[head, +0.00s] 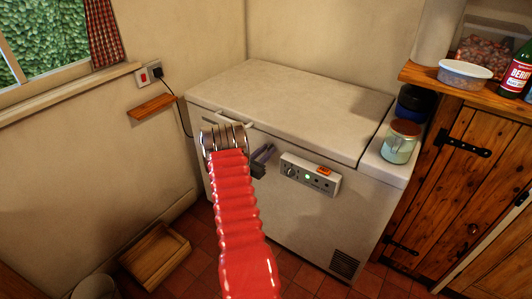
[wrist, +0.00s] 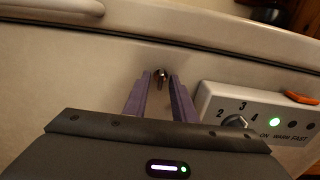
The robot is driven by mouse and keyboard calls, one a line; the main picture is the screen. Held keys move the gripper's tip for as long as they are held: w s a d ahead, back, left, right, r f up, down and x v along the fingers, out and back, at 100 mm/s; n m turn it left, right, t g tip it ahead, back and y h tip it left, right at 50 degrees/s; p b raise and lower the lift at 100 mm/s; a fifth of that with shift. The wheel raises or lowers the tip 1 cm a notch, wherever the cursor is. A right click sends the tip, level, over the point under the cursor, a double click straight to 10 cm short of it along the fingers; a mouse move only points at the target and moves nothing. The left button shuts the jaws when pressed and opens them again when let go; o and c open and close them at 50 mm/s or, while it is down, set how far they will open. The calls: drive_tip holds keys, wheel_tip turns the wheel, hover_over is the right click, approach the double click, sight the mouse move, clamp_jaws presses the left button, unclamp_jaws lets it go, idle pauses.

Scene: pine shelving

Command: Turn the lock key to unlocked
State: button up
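A white chest freezer (head: 290,88) stands in the corner with its lid down. In the wrist view a small metal lock key (wrist: 161,75) sticks out of the freezer's front, just below the lid. My gripper (wrist: 159,84) is open, its two purple fingers pointing at the front with the key between their tips. I see no finger closed on the key. In the head view my gripper (head: 264,153) is close to the freezer front, left of the control panel, and the key cannot be made out there.
The control panel (head: 310,175) with a dial, a lit green lamp and an orange part (wrist: 300,97) is just right of my gripper. The lid handle (head: 234,124) is above left. A jar (head: 402,142) stands on the freezer's right end. A wooden crate (head: 154,256) lies on the floor.

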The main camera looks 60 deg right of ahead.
drive_tip(key=w+a, duration=0.2)
drive_tip(key=a, duration=1.1)
drive_tip(key=shift+a, duration=0.35)
